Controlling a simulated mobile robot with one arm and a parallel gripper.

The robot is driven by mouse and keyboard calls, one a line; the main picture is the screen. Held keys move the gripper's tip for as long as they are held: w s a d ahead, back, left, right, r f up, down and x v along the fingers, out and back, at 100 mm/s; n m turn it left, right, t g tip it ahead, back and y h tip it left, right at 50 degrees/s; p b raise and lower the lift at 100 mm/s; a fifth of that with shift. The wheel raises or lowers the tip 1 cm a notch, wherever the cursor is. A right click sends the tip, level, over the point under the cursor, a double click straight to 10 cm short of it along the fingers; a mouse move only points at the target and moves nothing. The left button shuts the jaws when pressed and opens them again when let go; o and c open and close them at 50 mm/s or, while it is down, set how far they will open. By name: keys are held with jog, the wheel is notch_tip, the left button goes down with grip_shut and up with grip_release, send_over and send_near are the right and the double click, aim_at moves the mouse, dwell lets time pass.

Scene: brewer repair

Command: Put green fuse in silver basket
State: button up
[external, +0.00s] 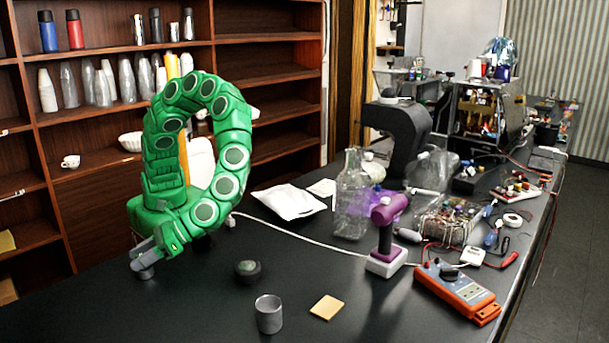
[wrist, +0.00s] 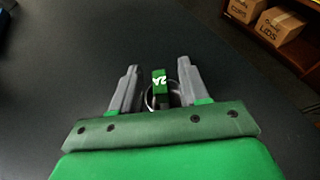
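The green fuse (wrist: 160,89), marked "2A", stands between the two fingers of my gripper (wrist: 159,80) in the wrist view. Dark gaps show on both sides of it, so the fingers look open around it and not touching it. A thin pale curved rim shows behind and beside the fuse. In the external view my gripper (external: 152,251) points down over a small grey round holder (external: 144,271) at the left of the black table; the fuse is hard to make out there. A silver-grey cup-like basket (external: 269,314) stands at the front middle, apart from my gripper.
A dark round piece with a greenish top (external: 248,270) lies between my gripper and the basket. A yellow square (external: 326,307), a purple tool on a white base (external: 386,255) and an orange multimeter (external: 455,290) are to the right. The front left table is clear.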

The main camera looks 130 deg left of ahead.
jog(key=shift+w+a+r, duration=0.1)
jog(key=shift+a+r, duration=0.05)
jog(key=shift+r, duration=0.05)
jog(key=v, duration=1.1)
jog(key=shift+w+a+r, duration=0.15)
jog(key=shift+a, duration=0.1)
